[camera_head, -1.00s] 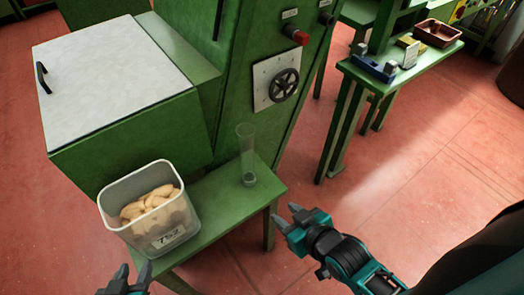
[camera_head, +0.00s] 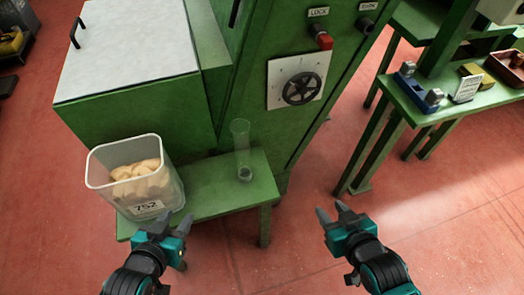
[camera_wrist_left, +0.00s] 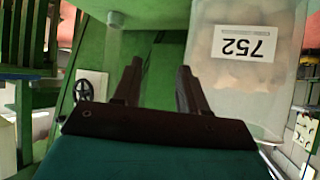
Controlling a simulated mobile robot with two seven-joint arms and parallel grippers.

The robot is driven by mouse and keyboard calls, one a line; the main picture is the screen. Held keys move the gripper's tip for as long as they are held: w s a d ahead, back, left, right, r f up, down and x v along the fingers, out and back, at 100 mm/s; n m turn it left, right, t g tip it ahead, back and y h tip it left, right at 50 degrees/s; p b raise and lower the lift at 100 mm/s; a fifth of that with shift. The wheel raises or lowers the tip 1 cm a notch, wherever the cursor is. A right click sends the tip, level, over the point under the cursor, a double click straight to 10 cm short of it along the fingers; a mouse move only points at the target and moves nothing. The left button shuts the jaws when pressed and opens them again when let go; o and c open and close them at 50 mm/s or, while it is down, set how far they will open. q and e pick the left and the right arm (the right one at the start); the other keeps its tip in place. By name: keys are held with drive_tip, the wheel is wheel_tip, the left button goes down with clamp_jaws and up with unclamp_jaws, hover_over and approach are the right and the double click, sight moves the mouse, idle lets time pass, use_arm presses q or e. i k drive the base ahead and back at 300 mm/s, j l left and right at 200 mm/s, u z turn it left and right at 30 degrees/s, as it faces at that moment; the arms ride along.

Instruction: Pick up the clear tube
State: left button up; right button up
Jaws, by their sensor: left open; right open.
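The clear tube (camera_head: 241,150) stands upright on the green bench (camera_head: 218,186), with something small and dark at its bottom. In the left wrist view the tube (camera_wrist_left: 115,38) shows at the upper left. My left gripper (camera_head: 165,222) is open and empty in front of the bench, below and left of the tube, close to the tub. Its two fingers (camera_wrist_left: 158,85) show apart in the left wrist view. My right gripper (camera_head: 333,214) is open and empty over the floor, to the right of the bench and apart from the tube.
A translucent tub (camera_head: 170,195) of cork stoppers, labelled 752, stands on the bench left of the tube. The green machine with a handwheel (camera_head: 301,88) rises behind. Another green table (camera_head: 440,110) with small items stands at right. Red floor is free between.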

sight(240, 128)
drive_tip(key=i+l, duration=0.1)
drive_tip(key=l, duration=1.3)
